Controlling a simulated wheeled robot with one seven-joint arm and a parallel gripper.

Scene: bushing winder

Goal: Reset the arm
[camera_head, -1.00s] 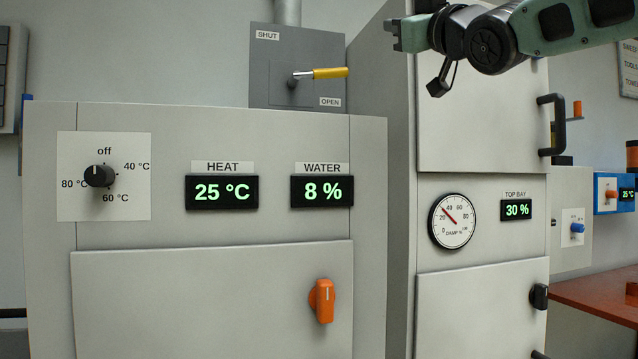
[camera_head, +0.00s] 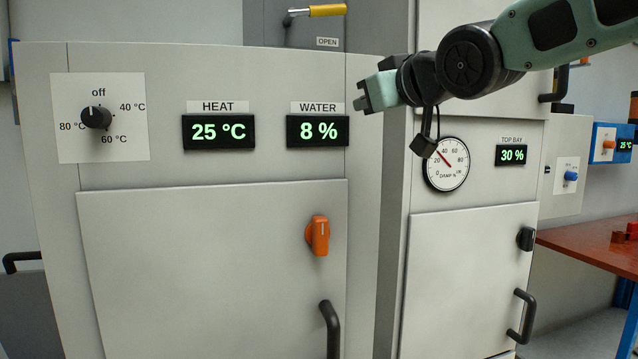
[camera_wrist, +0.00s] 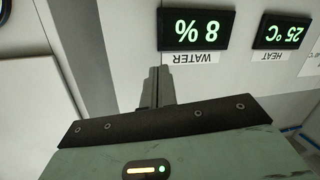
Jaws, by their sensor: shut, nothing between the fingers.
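My gripper (camera_head: 362,97) is at the upper right of the head view, at the end of my green and black arm. It points left, just right of the WATER display (camera_head: 318,131), which reads 8 %. Its fingers are shut and empty. In the wrist view the gripper (camera_wrist: 156,75) shows its fingers together in front of the grey cabinet face. The WATER display (camera_wrist: 197,29) shows upside down there, beyond the fingertips. I cannot tell whether the fingertips touch the cabinet; they look apart from it.
The left cabinet has a dial (camera_head: 96,118), a HEAT display (camera_head: 219,131) at 25 °C, an orange knob (camera_head: 318,235) and a black handle (camera_head: 330,330). A yellow lever (camera_head: 327,10) is above. The right cabinet has a gauge (camera_head: 446,164), partly behind my wrist. A red table (camera_head: 590,250) stands right.

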